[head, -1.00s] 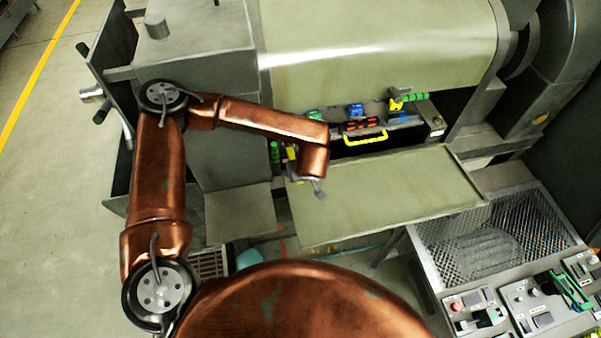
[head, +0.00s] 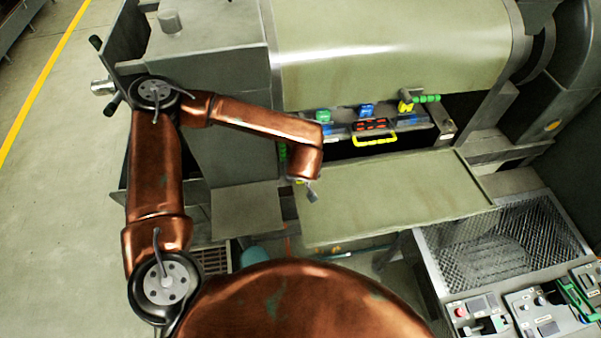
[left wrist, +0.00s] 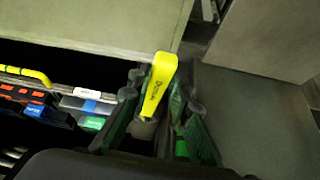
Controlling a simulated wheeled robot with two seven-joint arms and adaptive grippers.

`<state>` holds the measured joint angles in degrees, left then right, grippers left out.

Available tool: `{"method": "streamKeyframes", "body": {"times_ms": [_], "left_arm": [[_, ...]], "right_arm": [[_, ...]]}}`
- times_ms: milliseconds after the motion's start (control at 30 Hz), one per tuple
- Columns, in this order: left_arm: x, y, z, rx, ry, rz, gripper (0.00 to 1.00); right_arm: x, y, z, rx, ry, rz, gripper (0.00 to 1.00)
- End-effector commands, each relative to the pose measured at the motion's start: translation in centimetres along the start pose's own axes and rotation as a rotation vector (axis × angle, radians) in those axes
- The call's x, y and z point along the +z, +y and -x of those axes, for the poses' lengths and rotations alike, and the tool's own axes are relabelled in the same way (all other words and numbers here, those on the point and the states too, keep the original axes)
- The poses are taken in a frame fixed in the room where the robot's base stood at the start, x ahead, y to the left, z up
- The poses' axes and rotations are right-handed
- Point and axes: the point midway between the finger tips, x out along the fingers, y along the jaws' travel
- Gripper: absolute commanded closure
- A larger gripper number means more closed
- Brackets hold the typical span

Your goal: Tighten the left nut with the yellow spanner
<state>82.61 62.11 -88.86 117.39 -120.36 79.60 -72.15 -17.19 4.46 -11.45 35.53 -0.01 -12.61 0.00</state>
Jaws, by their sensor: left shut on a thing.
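The yellow spanner (left wrist: 160,80) stands between the green-and-dark fingers of my left gripper (left wrist: 158,105) in the left wrist view. The gripper is shut on it, with its yellow end sticking out past the fingers. In the head view my left arm's wrist hides most of the gripper, at the left end of the machine's dark opening. A small yellow patch shows below that wrist; I cannot tell what it belongs to. The left nut cannot be made out in either view. My right gripper is not in view.
A tool carrier with a yellow handle (head: 375,139) sits in the opening. A green-gripped yellow clamp (head: 427,98) is at its right end. A flat olive panel (head: 400,200) lies in front. A mesh grate (head: 510,240) and control boxes (head: 545,310) are at lower right.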

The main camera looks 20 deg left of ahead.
Motion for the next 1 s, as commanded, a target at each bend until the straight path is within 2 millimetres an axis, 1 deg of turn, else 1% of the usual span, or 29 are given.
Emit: {"method": "streamKeyframes", "body": {"times_ms": [167, 500, 1000], "left_arm": [[-0.2, -0.5, 0.0, 0.01, 0.002, -0.016, 1.0], [-0.3, -1.9, -0.1, 0.059, 0.003, -0.106, 1.0], [-0.4, -2.4, -0.1, 0.074, 0.003, -0.134, 1.0]], "right_arm": [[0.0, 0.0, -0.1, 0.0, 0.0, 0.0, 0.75], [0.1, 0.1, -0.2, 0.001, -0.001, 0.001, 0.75], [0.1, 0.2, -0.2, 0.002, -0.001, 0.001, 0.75]]}}
